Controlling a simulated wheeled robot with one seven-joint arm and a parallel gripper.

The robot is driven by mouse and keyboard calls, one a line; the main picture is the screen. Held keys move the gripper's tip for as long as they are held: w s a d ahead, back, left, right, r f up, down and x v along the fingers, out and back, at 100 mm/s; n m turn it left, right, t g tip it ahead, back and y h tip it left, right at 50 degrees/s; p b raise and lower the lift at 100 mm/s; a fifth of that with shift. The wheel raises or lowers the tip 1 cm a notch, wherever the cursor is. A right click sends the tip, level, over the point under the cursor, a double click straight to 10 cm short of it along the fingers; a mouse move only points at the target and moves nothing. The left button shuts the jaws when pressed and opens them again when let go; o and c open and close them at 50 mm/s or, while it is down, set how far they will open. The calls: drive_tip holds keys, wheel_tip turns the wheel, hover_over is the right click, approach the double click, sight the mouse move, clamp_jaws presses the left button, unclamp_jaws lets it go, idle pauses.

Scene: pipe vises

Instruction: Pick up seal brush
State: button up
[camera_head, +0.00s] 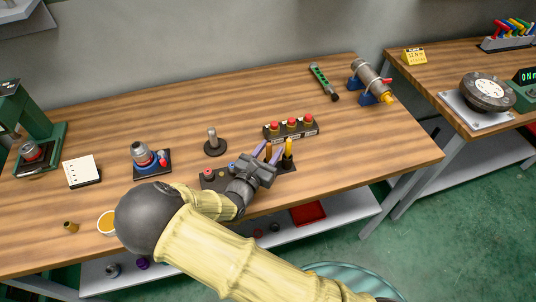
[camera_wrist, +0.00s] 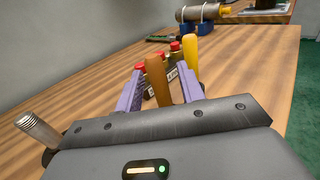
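Two upright handled tools stand in a dark holder (camera_head: 290,167) near the front edge of the middle table. One has a brown handle (camera_head: 268,151) and the other a yellow handle (camera_head: 288,147); I cannot tell by label which is the seal brush. My gripper (camera_head: 268,152) is open, its two purple fingers spread. In the wrist view my gripper (camera_wrist: 160,88) has the brown handle (camera_wrist: 155,78) between its fingers, with visible gaps on both sides. The yellow handle (camera_wrist: 191,65) stands just behind, close to the right finger. The lower ends of both tools are hidden.
A box with several red buttons (camera_head: 291,129) stands just behind the holder. A control box with a red button (camera_head: 208,176) is to the left, beside my wrist. A clamped cylinder (camera_head: 369,79) is at back right.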

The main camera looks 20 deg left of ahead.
idle(0.4)
clamp_jaws()
wheel_tip(320, 180, up, 10)
drive_tip(key=shift+b, duration=0.3)
idle(0.4)
idle(0.4)
